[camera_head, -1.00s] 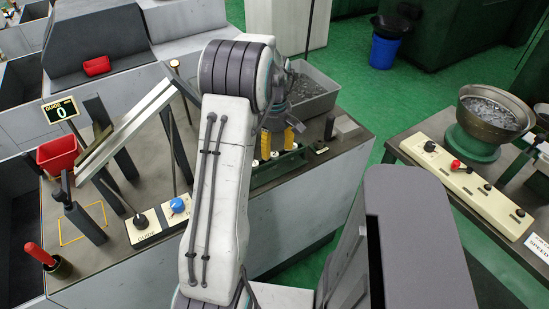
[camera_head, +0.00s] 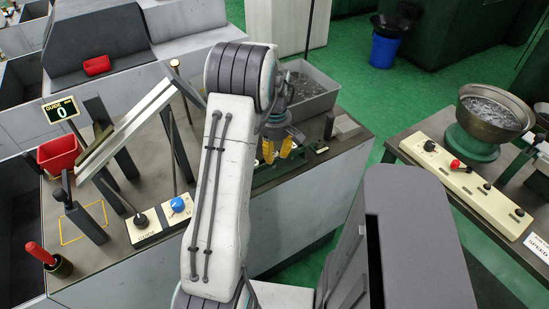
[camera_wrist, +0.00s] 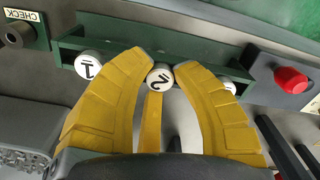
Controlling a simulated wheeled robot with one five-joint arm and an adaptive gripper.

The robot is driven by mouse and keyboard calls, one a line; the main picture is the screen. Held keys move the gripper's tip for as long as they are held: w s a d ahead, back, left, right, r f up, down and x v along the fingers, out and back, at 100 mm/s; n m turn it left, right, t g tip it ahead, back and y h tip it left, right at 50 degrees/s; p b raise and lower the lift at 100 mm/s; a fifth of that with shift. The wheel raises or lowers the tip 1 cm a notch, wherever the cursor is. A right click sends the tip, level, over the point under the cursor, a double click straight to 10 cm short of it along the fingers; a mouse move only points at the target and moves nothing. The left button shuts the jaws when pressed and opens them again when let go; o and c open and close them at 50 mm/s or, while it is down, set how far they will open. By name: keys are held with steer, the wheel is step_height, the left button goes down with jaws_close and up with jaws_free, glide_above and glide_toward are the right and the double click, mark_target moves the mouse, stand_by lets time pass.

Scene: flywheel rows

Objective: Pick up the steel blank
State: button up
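A dark green rack (camera_wrist: 110,40) carries white round caps marked with numbers. I cannot pick out the steel blank for certain; any piece under the caps is hidden. My gripper (camera_wrist: 163,65) has yellow fingers, spread apart, with cap 2 between the tips. I cannot tell whether they touch it. In the head view, my gripper (camera_head: 277,150) is just over the rack (camera_head: 262,178), partly behind my arm.
A grey bin of metal pieces (camera_head: 312,88) stands behind the gripper. A red button (camera_wrist: 291,80) on a grey box is right of the rack. A sloped chute (camera_head: 130,125), a red bin (camera_head: 59,154) and a control box with a blue knob (camera_head: 177,204) are on the left.

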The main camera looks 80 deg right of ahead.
jaws_close()
